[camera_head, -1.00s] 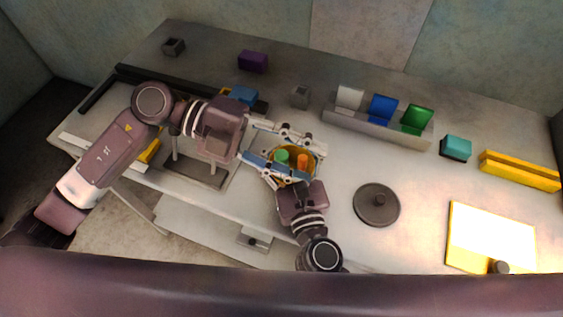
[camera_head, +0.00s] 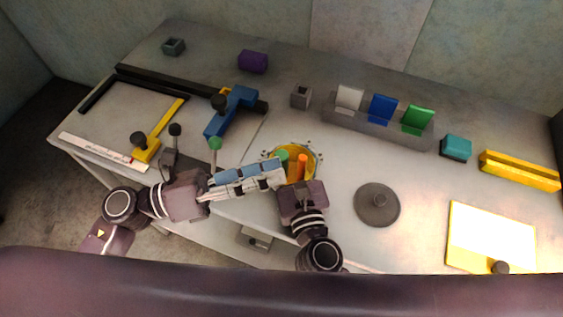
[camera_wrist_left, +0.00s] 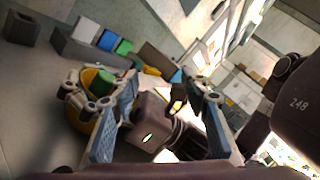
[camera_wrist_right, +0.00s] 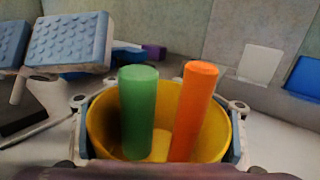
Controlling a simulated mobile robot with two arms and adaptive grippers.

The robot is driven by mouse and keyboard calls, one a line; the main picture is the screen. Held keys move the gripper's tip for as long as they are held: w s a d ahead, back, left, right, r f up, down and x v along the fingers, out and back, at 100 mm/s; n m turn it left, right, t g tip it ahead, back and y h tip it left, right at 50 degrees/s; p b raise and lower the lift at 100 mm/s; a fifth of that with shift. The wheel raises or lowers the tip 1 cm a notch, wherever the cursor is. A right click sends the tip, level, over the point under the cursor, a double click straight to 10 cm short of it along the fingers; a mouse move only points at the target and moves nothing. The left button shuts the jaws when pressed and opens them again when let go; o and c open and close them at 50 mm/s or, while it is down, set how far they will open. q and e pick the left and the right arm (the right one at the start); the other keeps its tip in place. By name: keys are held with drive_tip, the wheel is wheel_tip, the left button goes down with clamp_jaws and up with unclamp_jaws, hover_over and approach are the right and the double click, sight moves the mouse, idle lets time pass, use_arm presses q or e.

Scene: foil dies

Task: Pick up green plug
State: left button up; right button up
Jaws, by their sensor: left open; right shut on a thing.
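The green plug (camera_head: 282,158) stands upright in a yellow cup (camera_head: 318,158); the right wrist view shows the plug (camera_wrist_right: 138,110) at the left, beside an orange plug (camera_wrist_right: 194,105). My right gripper (camera_head: 291,152) is shut on the yellow cup, its fingers on either side of it. My left gripper (camera_head: 276,174) is open beside the cup, its blue-grey pads close to the cup's left side in the head view. Its pads also show at the left of the right wrist view (camera_wrist_right: 65,42). In the left wrist view the green plug (camera_wrist_left: 105,80) lies left of the jaws, not between them.
A grey rack (camera_head: 385,137) holds white, blue and green plates behind the cup. A grey disc (camera_head: 377,205) lies to the right. A green-knobbed lever (camera_head: 215,143), a blue block (camera_head: 230,112) and a yellow bar (camera_head: 160,130) stand at the left.

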use_arm(q)
drive_tip(key=a+f+m+t+y, duration=0.1)
drive_tip(key=a, duration=0.1)
drive_tip(key=s+a+f+m+t+y, duration=0.1)
drive_tip(key=a+f+t, duration=0.1)
drive_tip(key=a, duration=0.1)
drive_tip(key=s+a+f+m+t+y, duration=0.1)
drive_tip(key=a+t, duration=0.1)
drive_tip(key=a, duration=0.1)
drive_tip(key=shift+s+f+y, duration=0.1)
drive_tip(key=shift+f+y, duration=0.25)
drive_tip(key=shift+y, duration=0.05)
drive_tip(key=shift+a+f+m, duration=0.2)
drive_tip(key=shift+a+m, duration=0.15)
drive_tip(key=shift+m, duration=0.05)
drive_tip(key=x, duration=0.6)
drive_tip(key=shift+w+d, duration=0.15)
drive_tip(key=shift+w, duration=0.1)
drive_tip(key=shift+x, duration=2.6)
drive_tip(key=shift+w+r, duration=0.15)
drive_tip(key=shift+r, duration=0.05)
clamp_jaws()
use_arm(e)
drive_tip(key=shift+c, duration=0.2)
use_arm(q)
drive_tip(key=shift+r, duration=0.1)
wheel_tip(320, 180, up, 10)
